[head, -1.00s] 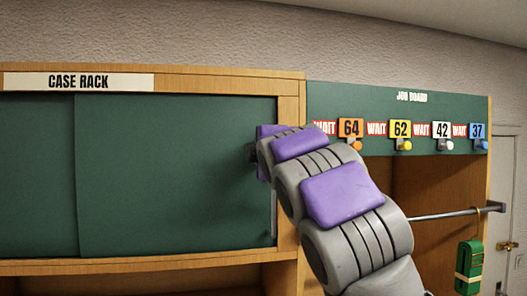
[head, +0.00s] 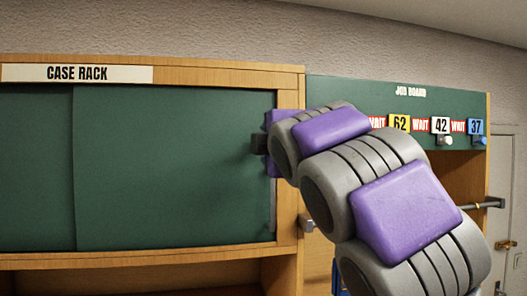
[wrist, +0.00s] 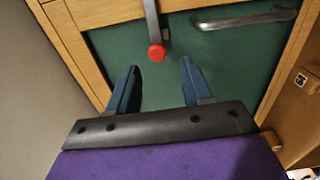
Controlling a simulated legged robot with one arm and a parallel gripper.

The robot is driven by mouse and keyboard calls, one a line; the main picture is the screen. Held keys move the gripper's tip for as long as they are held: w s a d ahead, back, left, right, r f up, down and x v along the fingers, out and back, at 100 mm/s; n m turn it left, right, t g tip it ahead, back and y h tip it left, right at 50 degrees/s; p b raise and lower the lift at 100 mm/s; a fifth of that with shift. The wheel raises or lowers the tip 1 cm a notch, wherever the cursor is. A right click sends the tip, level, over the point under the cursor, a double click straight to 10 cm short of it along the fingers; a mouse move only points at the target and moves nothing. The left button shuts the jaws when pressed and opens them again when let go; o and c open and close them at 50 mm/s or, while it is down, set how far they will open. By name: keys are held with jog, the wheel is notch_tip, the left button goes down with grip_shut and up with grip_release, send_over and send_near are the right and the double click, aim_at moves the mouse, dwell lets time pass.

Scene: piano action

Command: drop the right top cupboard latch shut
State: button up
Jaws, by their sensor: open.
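The latch (wrist: 153,25) is a grey bar with a red round end (wrist: 157,51) in the wrist view. It crosses from the wooden frame onto the green cupboard door (wrist: 130,45). My gripper (wrist: 159,78) is open, its two blue fingers apart and empty. The red end lies just beyond the fingertips, roughly in line with the gap between them. In the head view my gripper (head: 259,143) is at the upper right edge of the green door (head: 170,165), partly hidden by my arm. The latch cannot be made out there.
A metal bar handle (wrist: 245,18) is fixed on the door beside the latch. The case rack's wooden frame (head: 288,200) borders the door. To the right is the job board (head: 440,100) with numbered tags, and a rail (head: 480,205) sticks out below it.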

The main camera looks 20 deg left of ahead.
jog(key=b+v, duration=0.3)
jog(key=v, duration=0.6)
jog(key=shift+s+b, duration=0.2)
jog(key=shift+b, duration=0.2)
jog(key=shift+w+f, duration=0.1)
